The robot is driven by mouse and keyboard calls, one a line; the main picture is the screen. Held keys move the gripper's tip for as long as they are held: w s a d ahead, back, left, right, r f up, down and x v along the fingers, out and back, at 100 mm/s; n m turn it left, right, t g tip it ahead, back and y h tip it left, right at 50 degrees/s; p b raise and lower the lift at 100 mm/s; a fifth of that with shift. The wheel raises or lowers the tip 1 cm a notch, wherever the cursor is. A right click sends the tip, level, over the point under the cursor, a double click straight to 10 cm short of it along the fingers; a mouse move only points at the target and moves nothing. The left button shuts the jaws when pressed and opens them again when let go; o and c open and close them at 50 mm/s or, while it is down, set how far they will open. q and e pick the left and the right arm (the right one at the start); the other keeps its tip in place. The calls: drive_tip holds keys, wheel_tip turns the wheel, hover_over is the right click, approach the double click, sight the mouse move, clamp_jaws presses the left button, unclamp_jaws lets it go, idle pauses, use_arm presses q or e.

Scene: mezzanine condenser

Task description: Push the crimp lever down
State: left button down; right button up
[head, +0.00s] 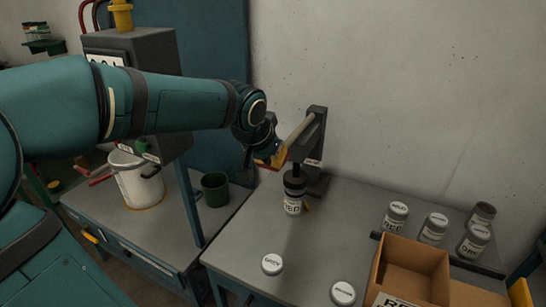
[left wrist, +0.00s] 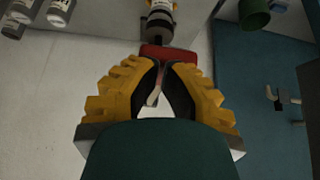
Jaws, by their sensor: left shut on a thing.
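The crimp press (head: 317,145) stands at the back of the grey bench. Its pale crimp lever (head: 299,130) slopes down to the left from the top of the post. My left gripper (head: 272,160) is at the lower, outer end of the lever. In the left wrist view its yellow fingers (left wrist: 163,92) are closed together around a narrow piece of the lever; a red part (left wrist: 168,54) shows just beyond them. A dark-topped labelled bottle (head: 293,194) stands upright under the press head; it also shows in the left wrist view (left wrist: 160,20). My right gripper is out of view.
Several labelled jars (head: 433,228) stand at the right. An open cardboard box (head: 411,270) sits at the front right. A white bucket (head: 137,182) and a green cup (head: 215,188) stand at the left.

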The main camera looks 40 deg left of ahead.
use_arm(q)
drive_tip(key=s+d+r, duration=0.1)
drive_tip(key=s+r, duration=0.3)
drive_tip(key=s, duration=0.1)
drive_tip(key=shift+s+d+p, duration=0.25)
drive_tip(key=shift+d+p, duration=0.1)
drive_tip(key=shift+p, duration=0.1)
drive_tip(key=shift+r, duration=0.1)
idle(0.4)
